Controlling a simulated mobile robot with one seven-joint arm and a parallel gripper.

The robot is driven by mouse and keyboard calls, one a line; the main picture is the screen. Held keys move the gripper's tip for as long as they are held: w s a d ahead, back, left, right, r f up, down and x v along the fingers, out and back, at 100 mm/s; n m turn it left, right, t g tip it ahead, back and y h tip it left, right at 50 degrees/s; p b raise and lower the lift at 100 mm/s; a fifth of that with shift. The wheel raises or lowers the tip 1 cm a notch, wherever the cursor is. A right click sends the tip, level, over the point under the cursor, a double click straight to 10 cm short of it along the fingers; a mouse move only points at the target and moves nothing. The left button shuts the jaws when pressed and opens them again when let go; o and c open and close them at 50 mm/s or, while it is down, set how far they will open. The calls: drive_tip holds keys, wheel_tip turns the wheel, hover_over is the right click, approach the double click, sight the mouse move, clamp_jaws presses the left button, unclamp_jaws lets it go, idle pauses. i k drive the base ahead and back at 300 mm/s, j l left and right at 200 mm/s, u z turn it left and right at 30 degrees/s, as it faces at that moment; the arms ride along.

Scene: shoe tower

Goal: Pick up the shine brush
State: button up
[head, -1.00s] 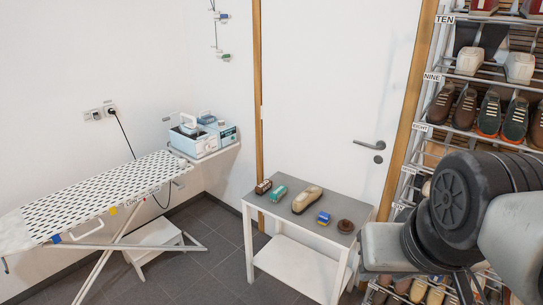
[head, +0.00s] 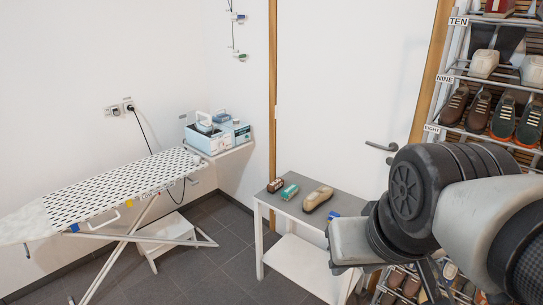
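Several small shoe-care items lie on a small grey-topped table (head: 345,181). At its left end is a small dark brown block (head: 275,185), which may be the shine brush. Beside it is a green item (head: 290,192). A larger tan, rounded, elongated piece (head: 318,198) lies right of that; I cannot tell whether it is a brush or a shoe. A small blue item (head: 333,214) is partly hidden by my arm. My arm fills the lower right foreground. A pale grey block on it (head: 350,242) may be my gripper's housing; no fingertips can be made out.
An ironing board (head: 110,193) stands at the left, with a white step stool (head: 160,235) under it. A wall shelf holds a pale blue box (head: 207,138). A white door (head: 340,90) is behind the table. A shoe rack (head: 450,75) stands at the right.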

sight(291, 191)
drive_tip(key=i+j+z, duration=0.15)
drive_tip(key=i+j, duration=0.15)
drive_tip(key=i+j+z, duration=0.15)
drive_tip(key=i+j, duration=0.15)
drive_tip(key=i+j+z, duration=0.1)
drive_tip(key=i+j, duration=0.2)
drive_tip(key=i+j+z, duration=0.15)
drive_tip(key=j, duration=0.25)
drive_tip(key=i+j+z, duration=0.15)
drive_tip(key=i+j, duration=0.2)
drive_tip(key=i+j+z, duration=0.15)
drive_tip(key=j, duration=0.35)
drive_tip(key=i+j+z, duration=0.15)
drive_tip(key=j, duration=0.3)
drive_tip(key=i+j+z, duration=0.1)
drive_tip(key=i+j, duration=0.35)
drive_tip(key=i, duration=0.2)
